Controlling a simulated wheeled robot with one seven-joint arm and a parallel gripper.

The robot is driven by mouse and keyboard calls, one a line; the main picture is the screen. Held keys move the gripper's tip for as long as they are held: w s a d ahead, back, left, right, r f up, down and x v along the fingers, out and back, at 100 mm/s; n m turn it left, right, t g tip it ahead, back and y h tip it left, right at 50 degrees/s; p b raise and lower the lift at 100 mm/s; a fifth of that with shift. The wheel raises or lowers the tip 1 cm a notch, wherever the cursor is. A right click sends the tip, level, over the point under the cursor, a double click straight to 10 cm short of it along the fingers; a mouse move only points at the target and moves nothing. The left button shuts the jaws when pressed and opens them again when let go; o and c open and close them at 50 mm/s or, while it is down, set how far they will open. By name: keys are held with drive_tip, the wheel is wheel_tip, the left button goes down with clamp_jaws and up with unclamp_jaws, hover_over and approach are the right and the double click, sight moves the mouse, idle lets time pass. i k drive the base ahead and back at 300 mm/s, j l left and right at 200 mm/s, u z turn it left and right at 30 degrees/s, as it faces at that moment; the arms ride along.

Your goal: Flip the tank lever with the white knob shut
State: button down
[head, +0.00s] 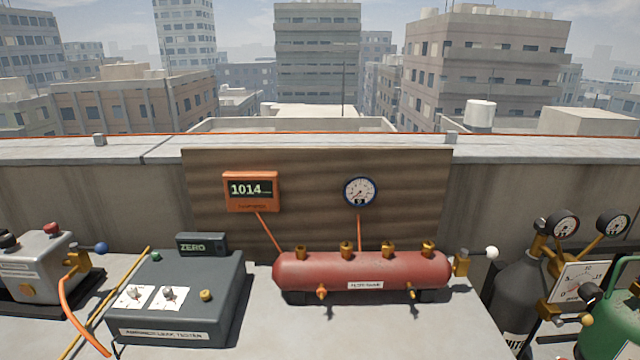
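The white knob (491,252) is at the end of a short lever on a brass valve (461,264). This valve sits at the right end of a red horizontal tank (365,272) with a label on its front. The lever points to the right, out from the valve and away from the tank. Whether the valve is open or shut I cannot tell. My gripper is not in view.
A blue-knobbed valve (101,248) stands at the grey machine (32,264) on the left. A dark tester box (180,297) is left of the tank. A dark cylinder (517,292) with gauges (563,225) stands close right of the knob. Bare bench (400,333) lies before the tank.

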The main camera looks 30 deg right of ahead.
sight(491, 252)
drive_tip(key=z, duration=1.15)
drive_tip(key=k+j+z, duration=0.3)
drive_tip(key=k, duration=0.25)
